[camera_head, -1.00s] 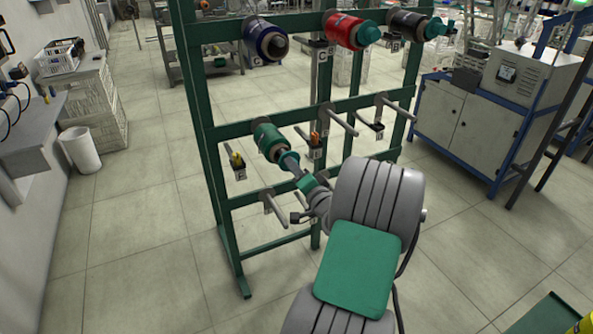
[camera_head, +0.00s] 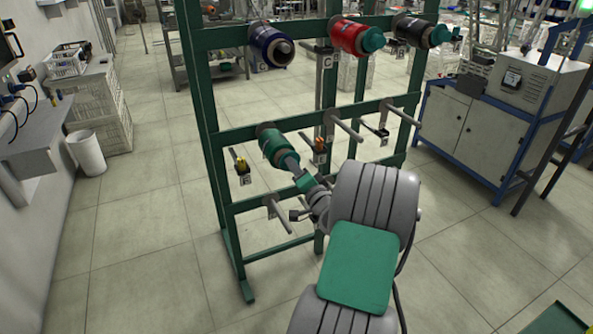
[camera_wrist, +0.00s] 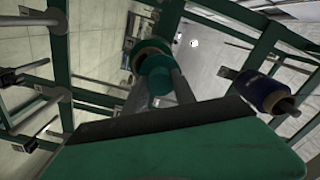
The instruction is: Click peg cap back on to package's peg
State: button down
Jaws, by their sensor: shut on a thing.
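The green package (camera_head: 276,146) sits on a middle-row peg of the green rack. My gripper (camera_head: 290,165) is directly in front of its near end. In the wrist view, my gripper (camera_wrist: 160,86) is shut on the teal peg cap (camera_wrist: 158,74), which lies between the grey fingers. The green package (camera_wrist: 150,53) is just behind the cap. The cap seems roughly in line with the package, but I cannot tell whether it touches the peg. The peg's end is hidden behind the cap and fingers.
The green rack (camera_head: 207,140) also carries a blue package (camera_head: 268,46), a red package (camera_head: 347,36) and a black package (camera_head: 412,29) above. The red and black ones have teal caps. Bare pegs (camera_head: 348,131) stick out nearby. A grey-blue cabinet (camera_head: 470,125) stands right.

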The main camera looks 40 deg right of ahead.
jog(key=shift+w+d, duration=0.15)
jog(key=shift+w, duration=0.35)
jog(key=shift+w, duration=0.15)
jog(key=c, duration=0.9)
grip_release()
jog(key=shift+c, duration=0.2)
jog(key=v, duration=0.7)
jog(key=shift+s+b, duration=0.4)
jog(key=shift+b, duration=0.05)
